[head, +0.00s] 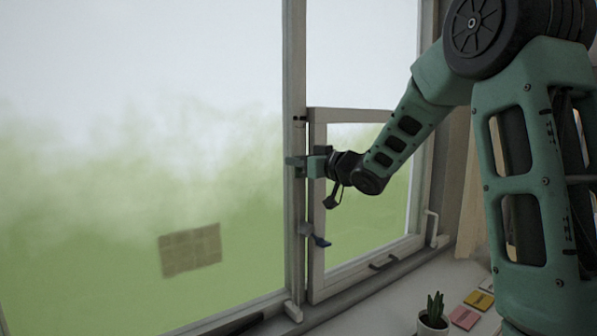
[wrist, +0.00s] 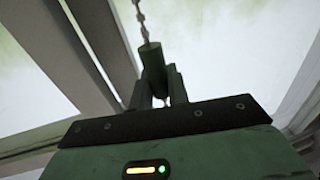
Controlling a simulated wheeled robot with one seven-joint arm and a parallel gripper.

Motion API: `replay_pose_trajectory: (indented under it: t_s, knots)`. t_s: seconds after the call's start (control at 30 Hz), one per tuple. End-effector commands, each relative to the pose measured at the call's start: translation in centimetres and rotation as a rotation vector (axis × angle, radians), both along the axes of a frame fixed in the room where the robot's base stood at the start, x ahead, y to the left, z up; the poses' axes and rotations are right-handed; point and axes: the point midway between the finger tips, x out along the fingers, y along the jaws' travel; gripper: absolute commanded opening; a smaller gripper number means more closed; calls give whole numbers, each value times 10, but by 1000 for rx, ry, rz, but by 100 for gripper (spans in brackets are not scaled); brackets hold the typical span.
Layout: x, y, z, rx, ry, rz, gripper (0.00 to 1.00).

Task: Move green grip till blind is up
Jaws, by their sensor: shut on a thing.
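The green grip (wrist: 152,68) is a small dark green cylinder hanging on a beaded chain (wrist: 142,18) in the wrist view. My gripper (wrist: 158,92) is shut on it, with a finger on either side of its lower part. In the head view my gripper (head: 296,165) is at the window post, left of the open casement's upper part. The grip cannot be made out there. No blind can be clearly told apart in either view.
The window post (head: 294,60) stands right behind my gripper. A potted plant (head: 433,312) and coloured notes (head: 465,317) are on the sill. A tan patch (head: 190,250) shows at left.

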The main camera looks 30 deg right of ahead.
Motion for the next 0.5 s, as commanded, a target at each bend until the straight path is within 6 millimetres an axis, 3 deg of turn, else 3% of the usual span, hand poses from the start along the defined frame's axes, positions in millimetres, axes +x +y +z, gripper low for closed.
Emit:
replay_pose_trajectory:
  t_s: [0.03,0.13,0.5]
  knots:
    - [0,0,16,-1,-2,0,0]
    - [0,0,27,-1,-2,1,0]
    - [0,0,38,-1,-6,0,0]
